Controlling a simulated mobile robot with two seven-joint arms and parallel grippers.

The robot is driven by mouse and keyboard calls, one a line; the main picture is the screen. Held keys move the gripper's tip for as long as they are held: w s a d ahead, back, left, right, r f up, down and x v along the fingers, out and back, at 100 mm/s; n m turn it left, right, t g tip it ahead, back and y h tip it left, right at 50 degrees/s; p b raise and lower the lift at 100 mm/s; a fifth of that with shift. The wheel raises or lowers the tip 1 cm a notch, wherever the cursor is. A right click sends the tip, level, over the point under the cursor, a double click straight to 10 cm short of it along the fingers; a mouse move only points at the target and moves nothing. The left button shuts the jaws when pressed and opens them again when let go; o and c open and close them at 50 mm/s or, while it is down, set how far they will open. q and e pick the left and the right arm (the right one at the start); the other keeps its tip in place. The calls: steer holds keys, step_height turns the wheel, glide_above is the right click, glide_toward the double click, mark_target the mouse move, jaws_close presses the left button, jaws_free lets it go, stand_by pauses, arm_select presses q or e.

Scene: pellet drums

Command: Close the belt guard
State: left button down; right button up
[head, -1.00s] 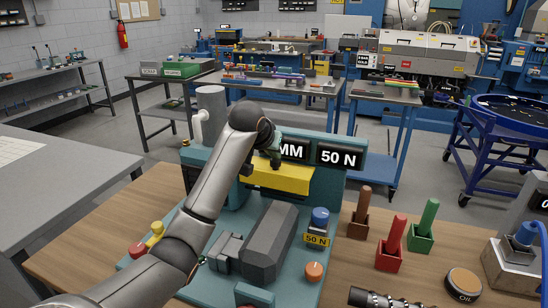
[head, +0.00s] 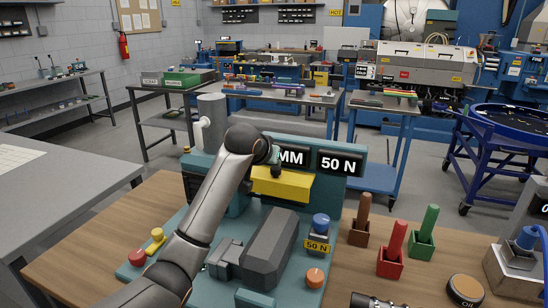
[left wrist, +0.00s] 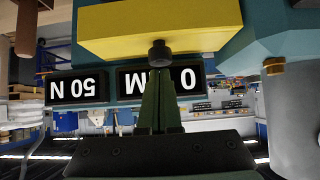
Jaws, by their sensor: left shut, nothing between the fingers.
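The yellow belt guard (head: 283,187) sits on the front of the teal machine (head: 329,196), below the black display panels. In the left wrist view, which looks upside down, the guard (left wrist: 160,24) fills the top, with a black knob (left wrist: 160,54) on its edge. My left gripper (head: 275,168) is by the guard's upper edge in the head view. In the left wrist view its fingers (left wrist: 159,76) are shut and empty, with tips right at the knob; I cannot tell whether they touch it. My left forearm hides part of the machine.
A grey motor-like block (head: 270,244), a blue knob (head: 320,222) and an orange knob (head: 314,277) stand on the teal base. Brown, red and green handles (head: 393,245) in holders and an oil tin (head: 465,290) stand to the right.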

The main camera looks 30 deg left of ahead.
mark_target(274, 181)
arm_select(q)
step_height(274, 181, up, 4)
steer(key=shift+f+p, duration=0.1)
steer(key=shift+p, duration=1.1)
steer(key=r+b+v, duration=0.1)
steer(key=v, duration=0.8)
steer(key=shift+r+b, duration=0.2)
steer(key=shift+b, duration=0.15)
arm_select(e)
steer(key=shift+s+d+r, duration=0.15)
steer(key=shift+s+r, duration=0.05)
steer(key=shift+r, duration=0.25)
steer(key=shift+s+d+r, duration=0.1)
steer(key=shift+s+r, duration=0.05)
steer(key=shift+r, duration=0.3)
